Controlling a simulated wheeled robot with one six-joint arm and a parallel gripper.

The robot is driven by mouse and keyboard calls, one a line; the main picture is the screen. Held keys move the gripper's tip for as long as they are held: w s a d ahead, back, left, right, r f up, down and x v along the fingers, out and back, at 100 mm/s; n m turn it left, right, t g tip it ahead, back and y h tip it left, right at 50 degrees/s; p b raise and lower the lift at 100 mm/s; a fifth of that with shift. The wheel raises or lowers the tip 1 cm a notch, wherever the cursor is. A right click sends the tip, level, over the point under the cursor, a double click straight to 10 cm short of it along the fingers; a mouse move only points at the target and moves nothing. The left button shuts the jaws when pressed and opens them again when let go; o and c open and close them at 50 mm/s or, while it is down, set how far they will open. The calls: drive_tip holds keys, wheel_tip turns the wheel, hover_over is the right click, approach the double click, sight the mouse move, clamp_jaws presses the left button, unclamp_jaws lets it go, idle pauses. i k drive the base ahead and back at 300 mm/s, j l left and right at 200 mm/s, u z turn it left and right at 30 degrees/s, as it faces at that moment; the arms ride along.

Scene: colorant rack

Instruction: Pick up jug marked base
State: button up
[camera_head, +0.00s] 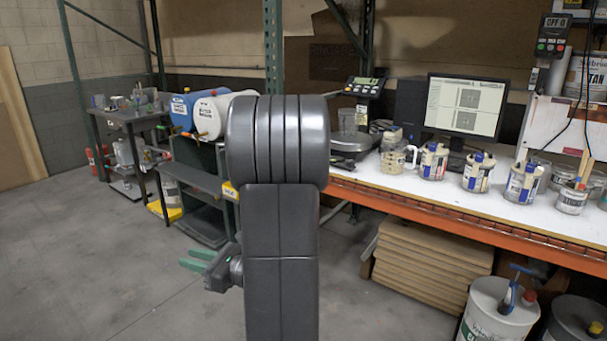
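Several jugs and canisters stand in a row on the white bench top: a pale jug with a handle (393,158), a blue-labelled jug (432,162), another jug (478,173) and one farther right (523,184). Their markings are too small to read, so I cannot tell which is marked base. My gripper (191,258), with green fingers, shows at the left of my dark arm, low over the open floor and well away from the bench. Its fingers look apart, with nothing between them. My arm hides the middle of the view.
The bench (470,215) has an orange front edge. A scale (357,140) and a monitor (464,107) stand on it. Stacked boards (425,265) and a white bucket (495,312) are below. A rack with drums (210,112) stands behind my arm. The left floor is clear.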

sight(393, 149)
drive_tip(key=i+z, duration=0.3)
drive_tip(key=i, duration=0.15)
drive_tip(key=i+j+z, duration=0.6)
drive_tip(key=i, duration=0.2)
drive_tip(key=i+j+z, duration=0.15)
drive_tip(key=z, duration=0.3)
drive_tip(key=i+j+z, duration=0.25)
drive_tip(key=z, duration=0.25)
drive_tip(key=i+j+z, duration=0.15)
drive_tip(key=j+z, duration=0.5)
drive_tip(key=z, duration=0.25)
drive_tip(key=j+z, duration=0.45)
drive_tip(key=j, duration=0.15)
drive_tip(key=j+z, duration=0.4)
drive_tip(key=j, duration=0.2)
